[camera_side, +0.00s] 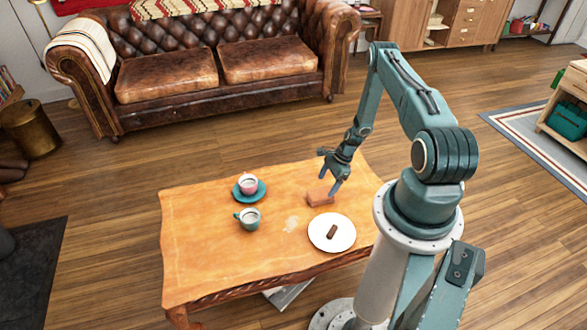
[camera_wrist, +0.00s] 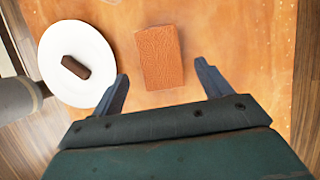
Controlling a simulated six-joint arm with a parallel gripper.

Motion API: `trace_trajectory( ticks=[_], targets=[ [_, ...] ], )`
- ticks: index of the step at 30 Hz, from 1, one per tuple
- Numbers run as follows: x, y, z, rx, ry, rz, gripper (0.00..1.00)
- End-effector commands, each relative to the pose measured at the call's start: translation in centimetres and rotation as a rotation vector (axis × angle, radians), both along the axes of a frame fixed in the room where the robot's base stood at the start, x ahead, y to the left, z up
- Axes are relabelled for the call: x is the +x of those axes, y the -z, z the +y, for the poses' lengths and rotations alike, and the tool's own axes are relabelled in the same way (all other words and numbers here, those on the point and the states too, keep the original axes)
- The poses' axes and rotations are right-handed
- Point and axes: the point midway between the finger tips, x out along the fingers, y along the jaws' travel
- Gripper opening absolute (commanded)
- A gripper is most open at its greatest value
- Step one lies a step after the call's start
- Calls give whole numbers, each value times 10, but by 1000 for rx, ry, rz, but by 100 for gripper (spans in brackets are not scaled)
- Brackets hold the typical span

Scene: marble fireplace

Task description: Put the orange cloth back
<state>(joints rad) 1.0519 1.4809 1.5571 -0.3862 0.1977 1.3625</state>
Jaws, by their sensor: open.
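The folded orange cloth (camera_side: 319,197) lies on the wooden table, just above and left of the white plate in the side view. In the wrist view the orange cloth (camera_wrist: 159,57) shows as a flat, textured rectangle ahead of my fingertips. My gripper (camera_side: 332,174) is above the table close to the cloth, pointing down. In the wrist view my gripper (camera_wrist: 161,80) is open, its two fingers set wide to the left and right of the cloth's near end. Nothing is held between them.
A white plate (camera_side: 345,242) with a brown bar (camera_side: 332,232) lies near the cloth. A pink cup (camera_side: 248,184) sits on a teal saucer (camera_side: 240,197), with a teal cup (camera_side: 249,219) in front. The table's (camera_side: 205,260) left part is bare. A leather sofa (camera_side: 165,78) stands behind.

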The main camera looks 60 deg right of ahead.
Motion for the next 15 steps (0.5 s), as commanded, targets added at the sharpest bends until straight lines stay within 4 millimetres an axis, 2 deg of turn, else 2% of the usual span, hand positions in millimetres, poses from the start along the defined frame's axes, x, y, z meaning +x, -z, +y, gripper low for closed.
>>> trace_trajectory(
  ticks=[6, 15],
  targets=[
    [-8, -28, -9, -3, 1, -1, 78],
    [-15, -49, -15, 0, 1, 0, 78]
  ],
)
